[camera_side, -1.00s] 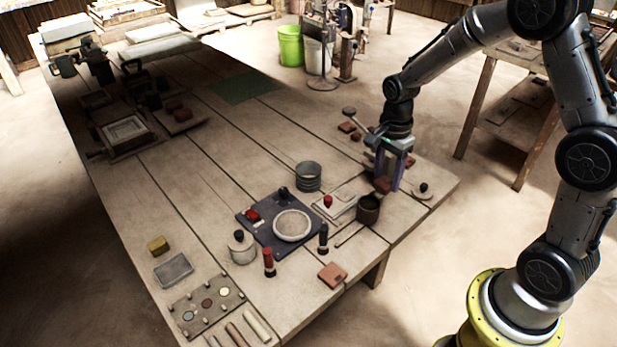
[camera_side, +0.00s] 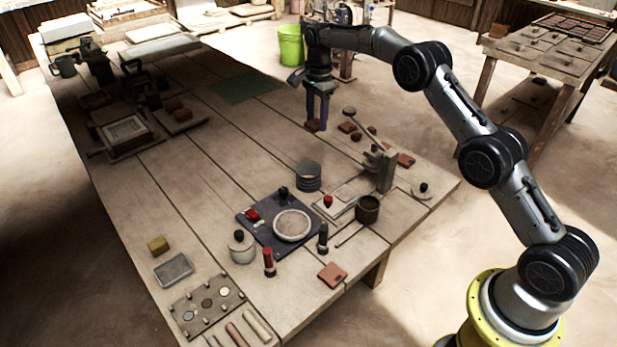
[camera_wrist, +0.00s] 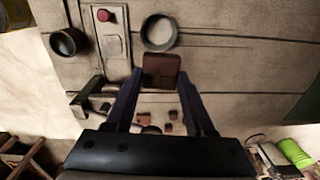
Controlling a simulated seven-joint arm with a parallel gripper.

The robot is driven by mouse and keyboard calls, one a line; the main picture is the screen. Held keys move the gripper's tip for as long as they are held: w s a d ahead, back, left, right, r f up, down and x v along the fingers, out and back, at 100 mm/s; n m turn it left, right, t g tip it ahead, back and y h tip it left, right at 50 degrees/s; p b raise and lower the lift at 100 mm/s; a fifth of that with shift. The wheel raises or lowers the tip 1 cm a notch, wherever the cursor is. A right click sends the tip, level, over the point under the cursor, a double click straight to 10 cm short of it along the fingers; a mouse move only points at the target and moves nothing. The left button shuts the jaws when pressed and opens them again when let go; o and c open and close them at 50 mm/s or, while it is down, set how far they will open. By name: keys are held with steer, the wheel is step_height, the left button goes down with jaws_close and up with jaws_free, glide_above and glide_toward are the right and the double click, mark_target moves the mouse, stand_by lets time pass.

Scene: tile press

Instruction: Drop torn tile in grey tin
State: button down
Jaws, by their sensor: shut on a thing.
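My gripper (camera_side: 317,118) is shut on a reddish-brown tile, the torn tile (camera_side: 313,126), and holds it above the table behind the grey tin. In the wrist view my gripper (camera_wrist: 161,84) has the tile (camera_wrist: 161,70) between its fingertips; I cannot make out the torn edge. The grey tin (camera_side: 308,178) is a round, ribbed, open can standing on the table. In the wrist view the tin (camera_wrist: 175,40) shows just beyond the tile, its mouth open and its inside pale. The tile is apart from the tin.
The lever press (camera_side: 385,172) stands right of the tin, its lever (camera_side: 365,128) slanting up. A brown cup (camera_side: 368,209) stands in front of the press. Several brown tiles (camera_side: 350,127) lie behind it. A dark board with a pale disc (camera_side: 292,225) lies in front of the tin.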

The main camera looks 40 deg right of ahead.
steer(key=f, duration=0.3)
steer(key=shift+a+f, duration=0.3)
steer(key=shift+f, duration=2.55)
steer(key=shift+c, duration=0.9)
jaws_free()
step_height(320, 180, up, 14)
steer(key=shift+f, duration=0.1)
